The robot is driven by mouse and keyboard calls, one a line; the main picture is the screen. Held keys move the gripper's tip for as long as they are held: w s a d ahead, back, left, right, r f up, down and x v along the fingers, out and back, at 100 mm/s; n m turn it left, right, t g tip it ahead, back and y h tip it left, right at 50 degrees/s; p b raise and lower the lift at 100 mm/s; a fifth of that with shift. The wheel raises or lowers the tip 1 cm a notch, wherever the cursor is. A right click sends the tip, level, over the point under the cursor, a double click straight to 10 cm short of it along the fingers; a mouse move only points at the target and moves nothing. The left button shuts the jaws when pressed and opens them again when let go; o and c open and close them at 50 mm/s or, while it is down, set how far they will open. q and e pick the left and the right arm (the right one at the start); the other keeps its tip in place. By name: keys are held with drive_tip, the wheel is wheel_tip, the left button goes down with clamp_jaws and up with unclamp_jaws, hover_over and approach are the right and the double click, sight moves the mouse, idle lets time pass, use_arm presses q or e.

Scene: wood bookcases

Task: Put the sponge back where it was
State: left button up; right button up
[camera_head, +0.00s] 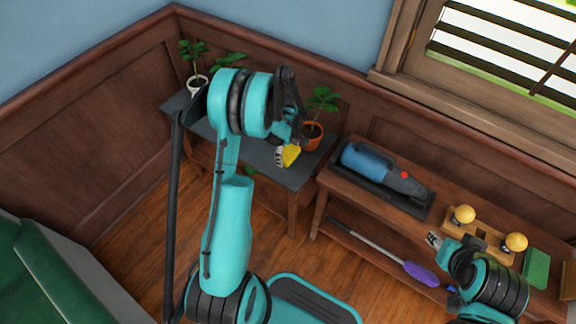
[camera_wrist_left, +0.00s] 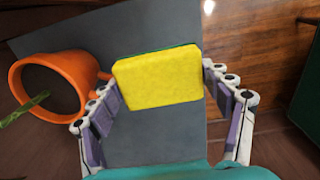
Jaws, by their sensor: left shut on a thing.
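The yellow sponge (camera_head: 291,155), with a thin green layer along its far edge in the wrist view (camera_wrist_left: 158,78), is between the fingers of my left gripper (camera_head: 283,153). The left gripper is shut on it, with one finger at each side. The sponge is over the dark grey top of the small table (camera_head: 255,149), near its front right end; I cannot tell whether it touches the top. My right gripper (camera_head: 434,240) is at the lower right, by the front of the wooden bench; its finger opening is too small to judge.
An orange pot (camera_head: 311,136) with a plant stands close beside the sponge. A white pot (camera_head: 197,84) stands at the table's far left. The wooden bench (camera_head: 344,186) holds a blue handheld vacuum (camera_head: 370,164), yellow-knobbed wooden pieces (camera_head: 464,215) and a green block (camera_head: 537,266). A purple duster (camera_head: 421,273) lies below.

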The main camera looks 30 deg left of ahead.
use_arm(q)
wheel_tip(320, 180, down, 7)
drive_tip(key=shift+r+b, duration=0.15)
drive_tip(key=shift+b, duration=1)
drive_tip(key=shift+r, duration=0.15)
drive_tip(key=o, duration=1.3)
drive_tip(key=shift+f, duration=0.2)
